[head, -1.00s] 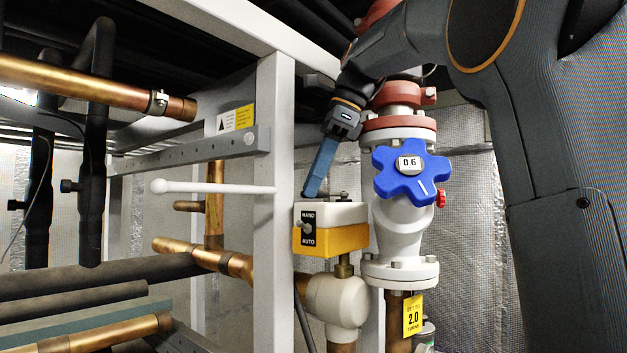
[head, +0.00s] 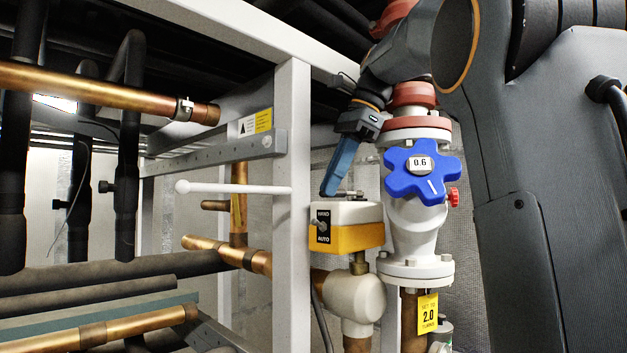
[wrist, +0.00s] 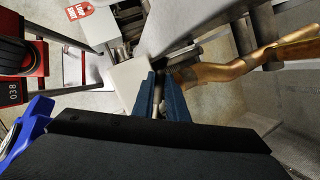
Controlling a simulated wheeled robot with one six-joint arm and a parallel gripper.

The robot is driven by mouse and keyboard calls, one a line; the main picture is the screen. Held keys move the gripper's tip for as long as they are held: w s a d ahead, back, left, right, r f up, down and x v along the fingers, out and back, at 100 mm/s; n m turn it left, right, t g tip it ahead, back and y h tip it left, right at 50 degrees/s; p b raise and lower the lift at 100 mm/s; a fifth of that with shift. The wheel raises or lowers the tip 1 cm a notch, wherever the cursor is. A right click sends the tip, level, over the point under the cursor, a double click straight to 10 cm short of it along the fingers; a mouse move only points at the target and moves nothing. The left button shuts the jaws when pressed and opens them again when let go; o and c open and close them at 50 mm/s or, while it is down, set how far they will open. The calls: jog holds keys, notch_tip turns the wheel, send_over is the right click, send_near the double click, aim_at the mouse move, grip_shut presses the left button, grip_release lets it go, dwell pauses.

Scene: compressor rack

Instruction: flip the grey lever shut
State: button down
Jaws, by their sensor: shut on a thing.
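The grey lever (head: 349,194) is a short bar low on top of a white and yellow box (head: 345,239) marked HAND and AUTO. My gripper (head: 327,193) comes down from above, its blue fingers at the left end of the box top. In the wrist view the two blue fingers (wrist: 160,98) are close together, with a thin grey piece of the lever (wrist: 159,84) between them. The white box top (wrist: 131,84) is just left of them. The fingers hide much of the lever, so its exact angle cannot be told.
A blue star-shaped handwheel (head: 422,172) marked 0.6 sits on the white valve right of my gripper. A white frame post (head: 292,200) stands close on the left, with a white rod (head: 235,188) pointing left from it. Copper pipes (head: 100,91) fill the left side.

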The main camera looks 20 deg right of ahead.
jog(key=c, duration=1.7)
grip_release()
jog(key=shift+c, duration=0.2)
jog(key=shift+a, duration=0.1)
